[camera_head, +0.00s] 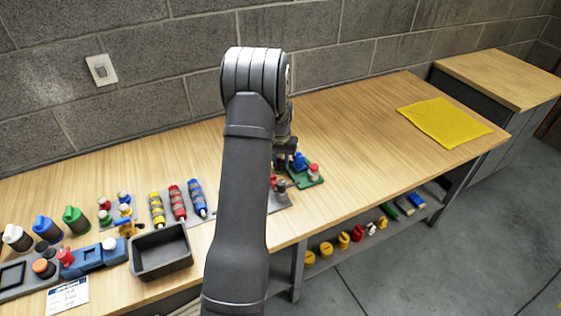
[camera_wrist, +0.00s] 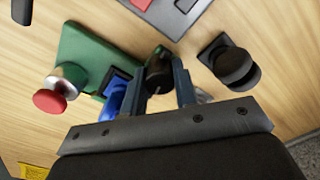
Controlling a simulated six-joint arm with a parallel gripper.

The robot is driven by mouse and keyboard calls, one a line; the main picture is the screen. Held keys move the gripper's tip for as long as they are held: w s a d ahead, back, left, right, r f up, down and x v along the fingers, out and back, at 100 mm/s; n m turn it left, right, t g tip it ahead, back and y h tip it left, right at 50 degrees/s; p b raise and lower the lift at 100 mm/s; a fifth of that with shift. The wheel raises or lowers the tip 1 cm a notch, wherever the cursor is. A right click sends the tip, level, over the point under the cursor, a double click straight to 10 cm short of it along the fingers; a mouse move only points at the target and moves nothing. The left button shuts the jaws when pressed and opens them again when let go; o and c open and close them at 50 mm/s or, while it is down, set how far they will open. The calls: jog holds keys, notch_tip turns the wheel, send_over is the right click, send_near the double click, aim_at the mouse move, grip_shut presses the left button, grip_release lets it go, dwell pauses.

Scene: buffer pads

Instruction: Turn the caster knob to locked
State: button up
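My gripper (camera_wrist: 160,72) points down at the bench, its two dark fingers apart. A black rounded part (camera_wrist: 157,66) shows between or just beyond the fingertips; I cannot tell whether they touch it. A blue knob (camera_wrist: 114,101) is beside the left finger, by a green plate (camera_wrist: 85,45); in the head view the blue knob (camera_head: 299,160) and green plate (camera_head: 308,181) are just right of my gripper. A dark round knob-like piece (camera_wrist: 232,66) stands apart, right of the fingers. I cannot tell which piece is the caster knob, nor its setting; my arm and fingers hide much.
A red button (camera_wrist: 50,101) rises from the green plate. A grey base with red inlay (camera_wrist: 180,10) is close by. A black tray (camera_head: 160,252) and several coloured knobs and cylinders fill the left bench. The bench is clear towards the yellow mat (camera_head: 444,122).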

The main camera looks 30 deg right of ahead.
jog(key=o, duration=1)
notch_tip(320, 180, up, 18)
jog(key=shift+f, duration=0.25)
